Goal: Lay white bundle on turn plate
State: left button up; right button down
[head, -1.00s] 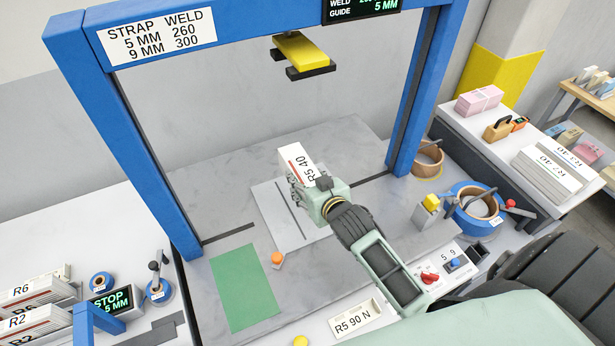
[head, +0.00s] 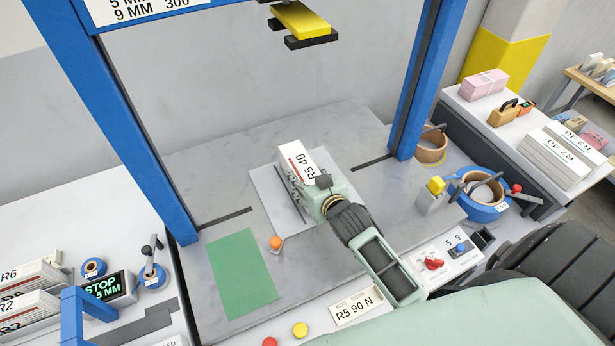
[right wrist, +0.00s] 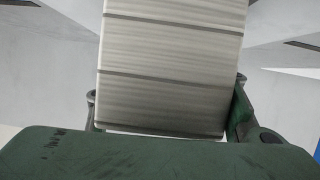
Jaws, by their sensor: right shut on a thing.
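The white bundle (head: 296,160), marked R5 40, is in my right gripper (head: 306,182) over the light grey turn plate (head: 268,188) in the middle of the machine's grey table. The right wrist view shows the bundle's layered page edges (right wrist: 172,62) between my two fingers. The gripper is shut on its near end. In the head view the bundle hides part of the plate. I cannot tell whether its underside touches the plate. My left gripper is not in view.
A blue frame (head: 125,120) stands around the table, with a yellow and black head (head: 300,20) hanging above. A green mat (head: 240,273) and an orange knob (head: 276,243) lie left of the plate. Strap rolls (head: 482,195) stand at right.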

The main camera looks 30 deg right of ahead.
jog(key=shift+w+f+b, duration=0.1)
jog(key=shift+f+b, duration=0.2)
jog(key=shift+b, duration=0.05)
dwell(0.6)
jog(key=c, duration=1)
grip_release()
jog(key=shift+c, duration=0.2)
jog(key=o, duration=0.3)
jog(key=shift+o, duration=0.5)
jog(key=shift+f, duration=0.1)
